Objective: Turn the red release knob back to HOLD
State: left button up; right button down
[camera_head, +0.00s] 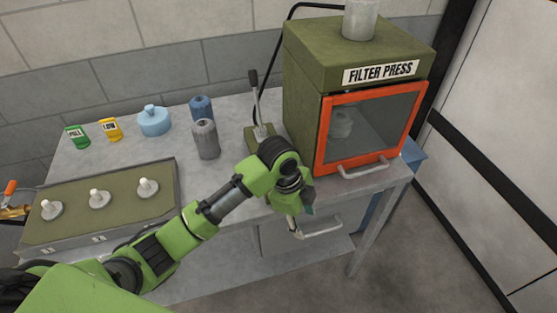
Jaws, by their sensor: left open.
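I cannot make out a red release knob or a HOLD mark in this view. My left gripper (303,208) is open, at the front edge of the bench below the filter press, close to the drawer handle (318,229). Nothing shows between its fingers. My left arm reaches in from the lower left and hides part of the bench front. My right gripper is not in view. At the far left edge, an orange-red handle end (10,187) with brassy metal beside it is partly cut off; I cannot tell what it is.
The filter press (305,55) has a shut orange-framed door (374,168). A black-knobbed lever (254,84) stands beside it.

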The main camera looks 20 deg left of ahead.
pick_arm(q)
jog(key=w+a+r+m, duration=0.2)
jog(key=r, duration=0.2)
jog(key=w+a+r+m+y, duration=0.1)
jog(key=w+a+r+m, duration=0.1)
jog(key=w+r, duration=0.1)
jog(key=w+a+r+m+y, duration=0.1)
jog(key=w+a+r+m, duration=0.1)
jog(key=r, duration=0.3)
jog(key=shift+w+r+g, duration=0.35)
jog(key=shift+g, duration=0.05)
jog(key=w+a+r+m, duration=0.2)
jog(key=a+r+m, duration=0.15)
jog(key=r, duration=0.55)
jog(key=shift+y, duration=0.4)
jog(key=f+p, duration=0.1)
jog(key=f, duration=0.3)
jog(key=f+p, duration=0.1)
jog(key=f, duration=0.4)
jog(key=f+p, duration=0.2)
jog(key=f, duration=0.2)
jog(key=shift+a+f, duration=0.2)
jog(key=shift+a, duration=0.1)
jog(key=shift+f, duration=0.15)
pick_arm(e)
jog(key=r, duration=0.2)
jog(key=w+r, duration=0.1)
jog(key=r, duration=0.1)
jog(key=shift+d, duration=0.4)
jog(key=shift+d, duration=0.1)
